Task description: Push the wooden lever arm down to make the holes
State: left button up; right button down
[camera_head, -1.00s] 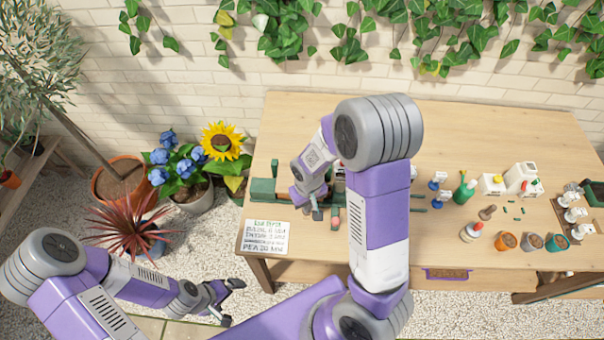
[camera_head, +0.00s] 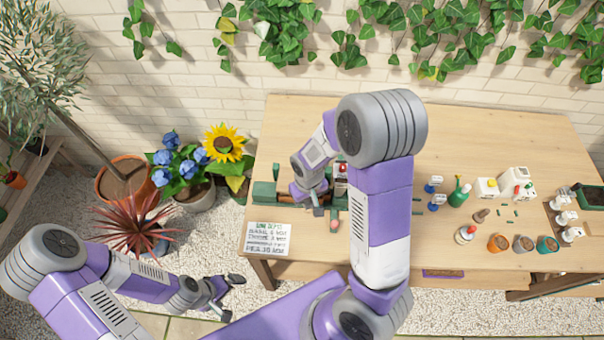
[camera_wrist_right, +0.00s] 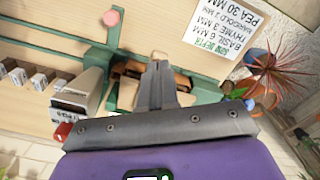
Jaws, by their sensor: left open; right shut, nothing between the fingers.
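A green press-like device (camera_head: 264,192) stands at the left end of the wooden table, partly hidden behind my right arm. In the right wrist view, its green frame (camera_wrist_right: 205,113) and brown wooden parts (camera_wrist_right: 181,79) lie around my right gripper (camera_wrist_right: 160,68). Which wooden part is the lever arm cannot be told. A round pink end (camera_wrist_right: 111,18) shows near a green bar; it also shows in the head view (camera_head: 334,225). My right gripper (camera_head: 318,208) is shut and empty over the device; contact cannot be told. My left gripper (camera_head: 228,302) is open, low beyond the table's front-left edge.
A seed depth sign (camera_head: 267,238) lies at the table's front-left corner. Spray bottles (camera_head: 460,191), white containers (camera_head: 514,180) and small pots (camera_head: 523,243) stand to the right. Potted plants (camera_head: 195,190) stand left of the table. The table's back middle is clear.

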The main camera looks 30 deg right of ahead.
pick_arm(q)
notch_tip(320, 180, up, 7)
jog(key=p, duration=0.6)
jog(key=shift+f, duration=0.2)
pick_arm(e)
notch_tip(320, 180, up, 8)
pick_arm(q)
jog(key=shift+s, duration=0.1)
